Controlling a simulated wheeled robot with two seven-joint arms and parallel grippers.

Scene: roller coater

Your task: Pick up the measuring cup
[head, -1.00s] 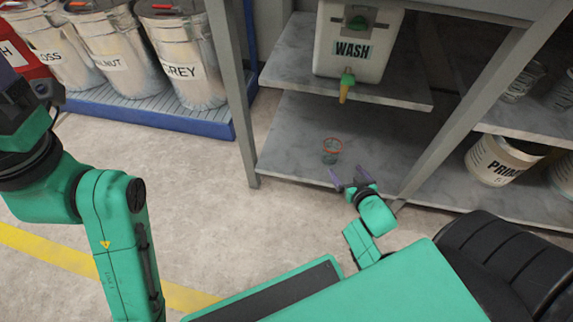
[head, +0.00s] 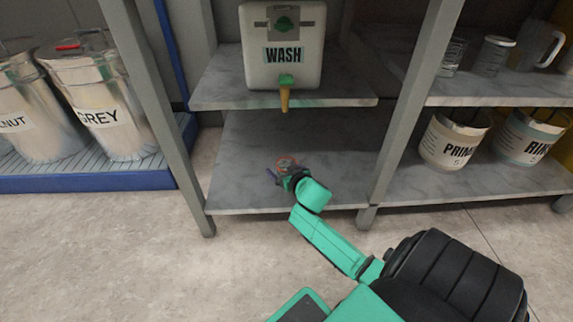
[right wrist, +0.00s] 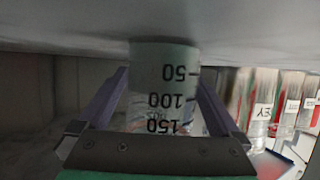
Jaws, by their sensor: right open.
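The measuring cup (head: 287,161) is a small clear cup with a red-orange rim, standing on the lower grey shelf (head: 240,185) under the wash tank. My right gripper (head: 283,174) is at the cup and hides part of it in the head view. In the right wrist view, which is upside down, the cup (right wrist: 163,85) with its black 50, 100 and 150 marks lies between the two fingers. The right gripper is open, with one finger on each side of the cup. My left gripper is not in view.
The white WASH tank (head: 283,50) with its tap (head: 285,95) stands on the shelf above the cup. Grey rack posts (head: 404,110) flank the bay. PRIMER (head: 452,140) and another bucket stand at the right. Metal drums (head: 98,110) stand on a blue pallet at the left.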

